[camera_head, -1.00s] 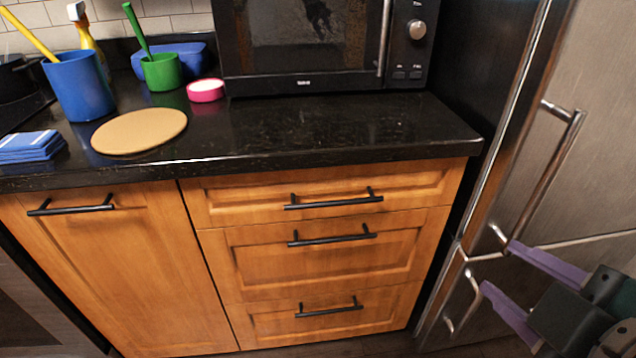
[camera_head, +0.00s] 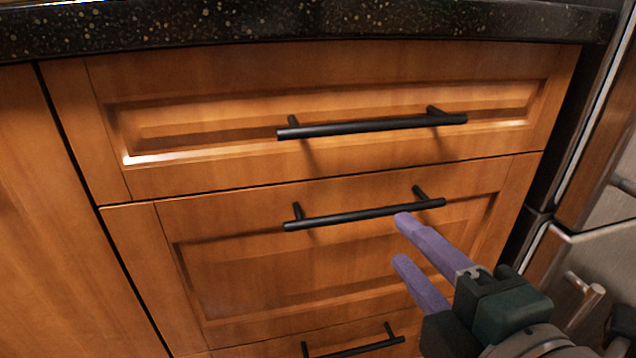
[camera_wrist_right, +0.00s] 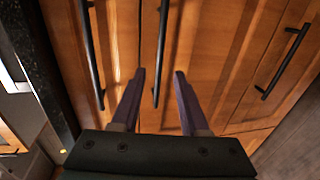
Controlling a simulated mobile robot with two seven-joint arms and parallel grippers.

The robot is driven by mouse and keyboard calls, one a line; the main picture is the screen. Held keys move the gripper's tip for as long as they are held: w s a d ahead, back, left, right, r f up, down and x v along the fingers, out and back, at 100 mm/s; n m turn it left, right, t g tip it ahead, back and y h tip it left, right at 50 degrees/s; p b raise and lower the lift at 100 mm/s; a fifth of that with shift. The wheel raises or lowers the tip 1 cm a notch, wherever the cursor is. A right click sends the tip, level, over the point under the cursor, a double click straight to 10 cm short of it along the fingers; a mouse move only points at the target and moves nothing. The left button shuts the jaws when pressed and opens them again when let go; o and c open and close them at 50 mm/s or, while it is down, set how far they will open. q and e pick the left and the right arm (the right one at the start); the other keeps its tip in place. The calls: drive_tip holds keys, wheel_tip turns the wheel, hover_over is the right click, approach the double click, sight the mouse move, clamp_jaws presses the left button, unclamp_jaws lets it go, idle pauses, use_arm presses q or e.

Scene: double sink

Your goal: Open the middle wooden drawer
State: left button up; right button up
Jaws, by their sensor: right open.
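The middle wooden drawer (camera_head: 340,265) is shut, with a black bar handle (camera_head: 362,214) across its upper part. My right gripper (camera_head: 402,240) is open, with purple fingers pointing at the drawer front. In the head view its upper fingertip is at the lower edge of the handle's right part and the other tip is lower. In the right wrist view the middle handle (camera_wrist_right: 162,50) appears in the gap between the two fingertips of the right gripper (camera_wrist_right: 159,74). I cannot tell whether a finger touches the handle. My left gripper is not in view.
The top drawer (camera_head: 220,125) with its handle (camera_head: 370,126) is shut above, under the dark countertop (camera_head: 300,20). The bottom drawer's handle (camera_head: 355,347) shows below. A wooden cabinet door (camera_head: 50,240) is at left. The metal fridge (camera_head: 600,250) is close at right.

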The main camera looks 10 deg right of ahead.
sight(378, 214)
drive_tip(key=w+b, duration=0.1)
drive_tip(key=w, duration=0.2)
drive_tip(key=w+f+b, duration=0.1)
drive_tip(key=w, duration=0.4)
drive_tip(key=shift+w+a+f+b, duration=0.1)
drive_tip(key=shift+w+f+b, duration=0.25)
drive_tip(key=shift+b, duration=0.05)
clamp_jaws()
idle(1.0)
